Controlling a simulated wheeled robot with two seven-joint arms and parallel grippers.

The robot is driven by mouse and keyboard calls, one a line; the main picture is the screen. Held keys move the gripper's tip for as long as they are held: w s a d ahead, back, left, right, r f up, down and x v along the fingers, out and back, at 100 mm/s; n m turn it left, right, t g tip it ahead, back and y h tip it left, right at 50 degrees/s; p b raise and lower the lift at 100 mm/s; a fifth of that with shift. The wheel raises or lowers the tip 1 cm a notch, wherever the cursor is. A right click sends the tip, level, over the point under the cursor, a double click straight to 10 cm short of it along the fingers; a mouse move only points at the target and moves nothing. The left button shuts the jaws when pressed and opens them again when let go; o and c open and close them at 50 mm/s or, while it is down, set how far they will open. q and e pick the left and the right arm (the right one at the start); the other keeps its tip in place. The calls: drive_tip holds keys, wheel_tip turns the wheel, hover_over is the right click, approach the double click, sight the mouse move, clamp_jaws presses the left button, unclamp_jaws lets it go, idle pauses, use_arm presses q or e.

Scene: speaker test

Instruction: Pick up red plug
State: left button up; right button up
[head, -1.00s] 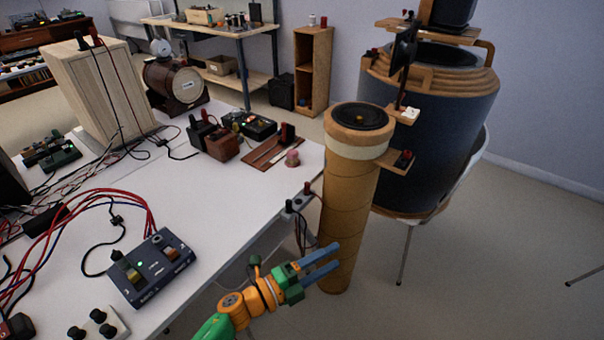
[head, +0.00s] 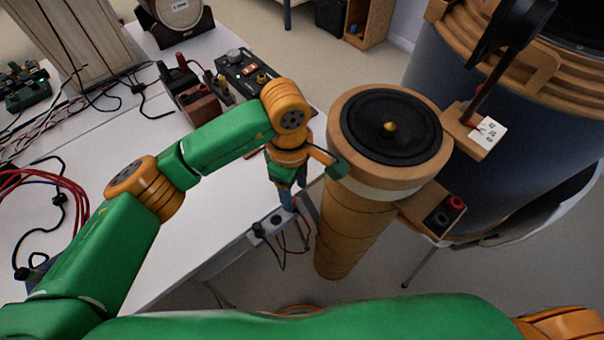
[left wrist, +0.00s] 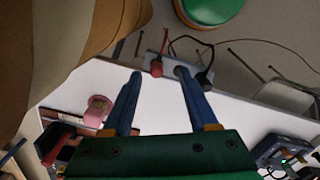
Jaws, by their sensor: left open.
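The red plug (left wrist: 157,68) stands in a grey terminal strip (left wrist: 150,58) at the table's edge, beside a black plug (left wrist: 205,76). In the left wrist view, the red plug shows in the gap between the fingertips of my left gripper (left wrist: 159,73), which is open and not closed on anything. In the head view my left gripper (head: 289,200) points down at the strip (head: 270,226) and hides the red plug; the black plug (head: 258,230) shows to its left. My right gripper is not in view.
A tall cardboard tube with a speaker (head: 390,125) on top stands close to the right of my left gripper. Its wooden bracket carries red and black terminals (head: 447,209). The white table (head: 110,165) holds boxes and cables. A large dark drum (head: 425,85) stands behind.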

use_arm(q)
drive_tip(key=shift+w+a+r, duration=0.1)
drive_tip(key=shift+w+a, duration=0.1)
drive_tip(key=shift+w, duration=0.2)
drive_tip(key=shift+s+a+f, duration=0.1)
drive_tip(key=shift+f, duration=0.3)
drive_tip(key=f, duration=0.2)
drive_tip(key=f+p, duration=0.1)
drive_tip(key=f, duration=0.2)
drive_tip(key=shift+w+a+f+p, duration=0.1)
drive_tip(key=shift+w+f+p, duration=0.1)
drive_tip(key=shift+f+p, duration=0.1)
drive_tip(key=shift+w+f, duration=0.1)
drive_tip(key=shift+f, duration=0.1)
drive_tip(key=c, duration=0.8)
clamp_jaws()
